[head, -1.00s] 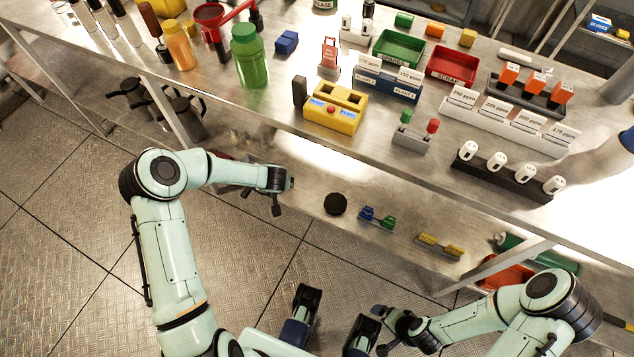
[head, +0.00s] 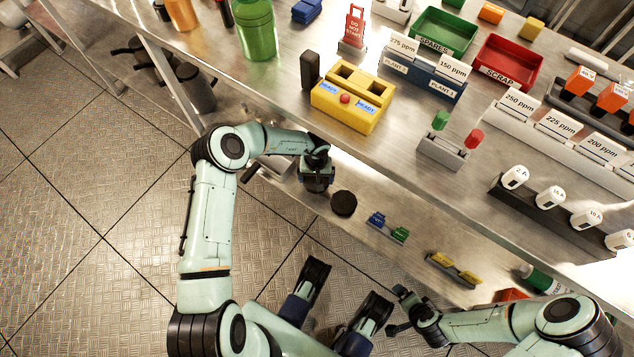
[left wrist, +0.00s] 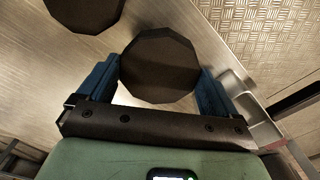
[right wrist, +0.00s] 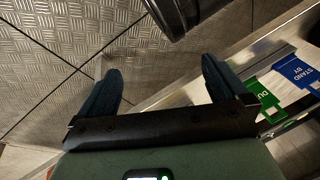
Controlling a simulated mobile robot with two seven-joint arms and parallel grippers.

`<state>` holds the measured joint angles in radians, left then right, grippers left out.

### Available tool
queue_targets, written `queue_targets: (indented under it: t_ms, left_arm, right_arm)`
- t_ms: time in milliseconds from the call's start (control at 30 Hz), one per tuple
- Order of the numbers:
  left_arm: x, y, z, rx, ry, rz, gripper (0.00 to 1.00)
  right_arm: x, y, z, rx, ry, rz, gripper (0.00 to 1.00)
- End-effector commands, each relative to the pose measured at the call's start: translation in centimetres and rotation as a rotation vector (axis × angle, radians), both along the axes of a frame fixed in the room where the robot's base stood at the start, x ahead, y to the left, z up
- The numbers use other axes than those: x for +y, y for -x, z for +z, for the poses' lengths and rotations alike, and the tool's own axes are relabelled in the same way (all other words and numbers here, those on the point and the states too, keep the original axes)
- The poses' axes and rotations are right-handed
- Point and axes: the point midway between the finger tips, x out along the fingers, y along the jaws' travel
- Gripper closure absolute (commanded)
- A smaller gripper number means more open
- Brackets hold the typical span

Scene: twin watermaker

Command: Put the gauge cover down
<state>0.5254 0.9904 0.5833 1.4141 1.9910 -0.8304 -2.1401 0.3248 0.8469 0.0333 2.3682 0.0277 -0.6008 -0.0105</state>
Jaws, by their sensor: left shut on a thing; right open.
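My left gripper (head: 317,180) hangs over the lower shelf, pointing down. In the left wrist view its blue fingers (left wrist: 160,72) are shut on a dark, many-sided round cover (left wrist: 159,58), the gauge cover. In the head view the held cover is mostly hidden by the gripper. A similar dark round piece (head: 344,203) rests on the lower shelf just right of the gripper; it also shows at the upper left of the left wrist view (left wrist: 85,8). My right gripper (head: 394,311) is open and empty near the shelf's front; its spread fingers show in the right wrist view (right wrist: 160,66).
The lower shelf (head: 412,258) also holds blue and green tags (head: 387,229) and a yellow piece (head: 453,269). The upper bench edge overhangs it. On the bench stand a yellow box (head: 350,98), a grey stand with green and red knobs (head: 443,150) and bins.

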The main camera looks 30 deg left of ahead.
Motion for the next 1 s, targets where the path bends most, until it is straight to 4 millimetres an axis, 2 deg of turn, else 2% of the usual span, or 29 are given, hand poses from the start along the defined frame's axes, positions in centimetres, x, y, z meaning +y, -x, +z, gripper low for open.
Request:
queue_targets:
  t_ms: [233, 267, 300, 467, 500, 800, 1000]
  left_arm:
    - [0.0, 0.1, -4.1, 0.003, -0.001, 0.000, 0.42]
    - [0.0, 0.1, -4.3, 0.003, -0.001, 0.000, 0.42]
    - [0.0, 0.1, -4.4, 0.001, 0.000, 0.000, 0.47]
    - [0.0, 0.0, -4.3, 0.000, -0.001, 0.000, 0.47]
    - [0.0, 0.0, -4.3, 0.000, -0.001, 0.000, 0.00]
    - [0.0, 0.0, -4.0, 0.000, -0.001, 0.000, 0.00]
    - [0.1, 0.0, -1.8, -0.003, -0.001, 0.001, 0.00]
  right_arm:
    - [-0.4, 2.3, -2.4, 0.079, -0.003, -0.005, 0.00]
    - [-0.4, 2.5, -2.5, 0.085, -0.003, -0.005, 0.00]
    - [-0.4, 2.6, -2.6, 0.089, -0.004, -0.005, 0.00]
    - [-0.4, 2.6, -2.4, 0.089, -0.004, -0.005, 0.00]
    - [-0.4, 2.6, -2.4, 0.088, -0.005, -0.005, 0.00]
    - [-0.4, 2.5, -2.3, 0.083, -0.004, -0.005, 0.00]
    - [-0.2, 1.3, -1.0, 0.044, -0.002, -0.003, 0.00]
